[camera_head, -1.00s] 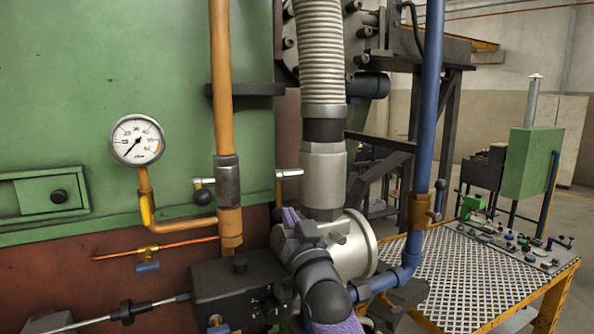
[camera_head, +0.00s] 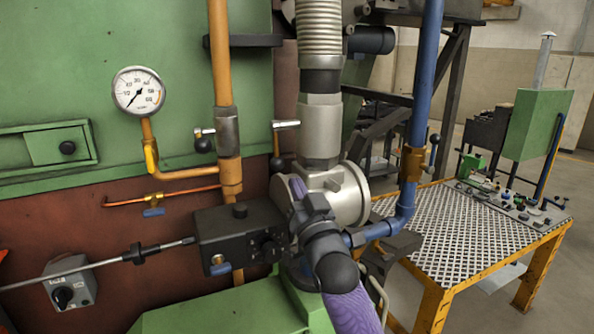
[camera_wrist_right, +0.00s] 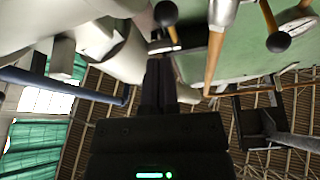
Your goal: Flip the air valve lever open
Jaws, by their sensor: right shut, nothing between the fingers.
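A valve lever hangs down from a pale metal bar (camera_head: 287,124) left of the grey duct. Its black ball knob (camera_head: 276,165) is at the lower end; I cannot tell for certain that this is the air valve. My left gripper is out of view.
Another black-knobbed lever (camera_head: 203,143) is on the yellow pipe, and one (camera_head: 435,142) on the blue pipe. A grey blower housing (camera_head: 352,195) and black control box (camera_head: 240,235) crowd the right arm. A pressure gauge (camera_head: 138,90) is at left.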

